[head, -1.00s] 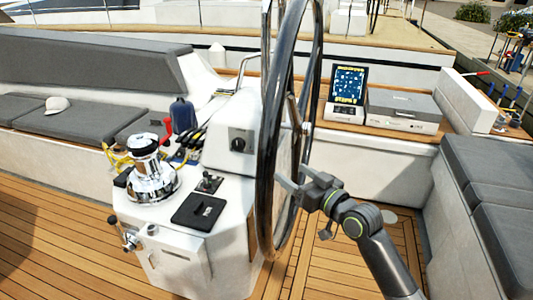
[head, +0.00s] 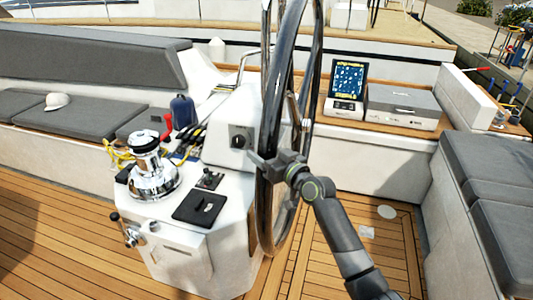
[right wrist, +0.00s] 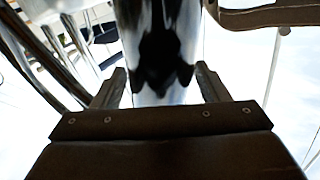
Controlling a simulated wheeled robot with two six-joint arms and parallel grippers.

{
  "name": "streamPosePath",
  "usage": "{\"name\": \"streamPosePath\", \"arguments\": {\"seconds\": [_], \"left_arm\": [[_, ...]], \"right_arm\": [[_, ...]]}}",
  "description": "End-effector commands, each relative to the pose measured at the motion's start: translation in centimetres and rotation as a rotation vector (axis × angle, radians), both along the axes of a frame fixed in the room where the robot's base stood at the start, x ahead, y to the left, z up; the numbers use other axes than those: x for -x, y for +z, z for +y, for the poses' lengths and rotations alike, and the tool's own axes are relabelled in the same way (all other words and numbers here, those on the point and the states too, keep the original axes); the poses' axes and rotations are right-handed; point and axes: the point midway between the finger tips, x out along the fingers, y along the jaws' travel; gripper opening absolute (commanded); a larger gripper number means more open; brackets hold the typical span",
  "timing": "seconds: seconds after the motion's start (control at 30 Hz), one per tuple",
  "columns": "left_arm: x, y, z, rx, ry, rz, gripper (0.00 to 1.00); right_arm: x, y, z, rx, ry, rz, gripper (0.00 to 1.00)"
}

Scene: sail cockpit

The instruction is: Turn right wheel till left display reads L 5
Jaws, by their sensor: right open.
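A large dark, shiny steering wheel (head: 279,90) stands upright beside the white console, seen nearly edge-on in the head view. My right gripper (head: 265,165) is at its rim, on the side facing the bench. In the right wrist view, the glossy rim (right wrist: 158,45) runs between the two spread fingers of the right gripper (right wrist: 158,88), with a gap visible on each side. A lit display (head: 348,78) stands to the right beyond the wheel; its writing is too small to read. I cannot tell any L reading. My left gripper is out of view.
The white console (head: 180,235) carries a chrome winch (head: 152,178) and a black panel (head: 200,208) left of the wheel. A grey case (head: 403,102) sits right of the display. Grey cushions (head: 490,185) line the right bench. Teak floor (head: 335,220) is open beside my arm.

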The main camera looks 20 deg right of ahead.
Motion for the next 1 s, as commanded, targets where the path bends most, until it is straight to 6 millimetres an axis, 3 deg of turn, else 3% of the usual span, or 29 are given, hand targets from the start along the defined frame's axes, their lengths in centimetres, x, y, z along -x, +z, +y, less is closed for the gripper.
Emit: {"name": "streamPosePath", "arguments": {"seconds": [0.13,0.57,0.77,1.0], "left_arm": [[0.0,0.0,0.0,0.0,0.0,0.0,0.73],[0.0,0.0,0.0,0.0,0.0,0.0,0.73],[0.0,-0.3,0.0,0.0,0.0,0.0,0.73],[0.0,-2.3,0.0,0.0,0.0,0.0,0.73]], "right_arm": [[0.0,0.0,0.0,0.0,0.0,0.0,0.67],[0.0,0.0,0.0,-0.001,0.0,0.0,0.11],[0.1,-0.3,0.1,0.0,0.001,-0.001,0.09],[0.4,-2.0,0.3,0.01,0.001,-0.017,0.09]]}}
